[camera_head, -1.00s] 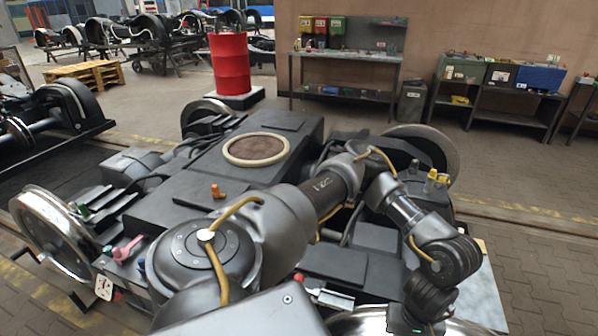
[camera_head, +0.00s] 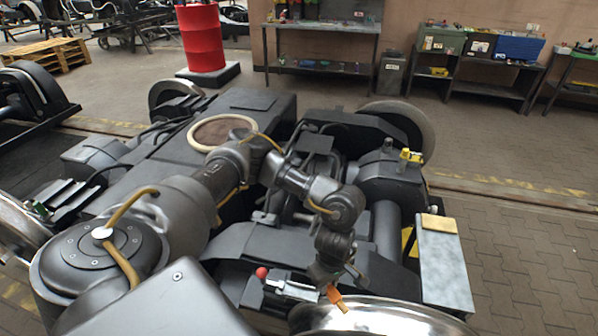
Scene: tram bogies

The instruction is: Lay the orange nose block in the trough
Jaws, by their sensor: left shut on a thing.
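My left gripper (camera_head: 330,284) is at the lower middle of the head view, at the end of the arm that comes in from the left. It points down and is shut on the orange nose block (camera_head: 336,297), whose lower end sticks out below the fingers. The block is above or in front of a shiny wheel rim (camera_head: 375,320); I cannot tell the gap. I cannot make out the trough for sure. My right gripper is not in view.
A silver clamp-like part (camera_head: 290,287) with a red knob lies left of the gripper. A grey plate (camera_head: 445,265) with a tan block (camera_head: 438,223) is to the right. A yellow fitting (camera_head: 410,156) stands on the dark bogie frame (camera_head: 225,245). A red barrel (camera_head: 201,38) stands behind.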

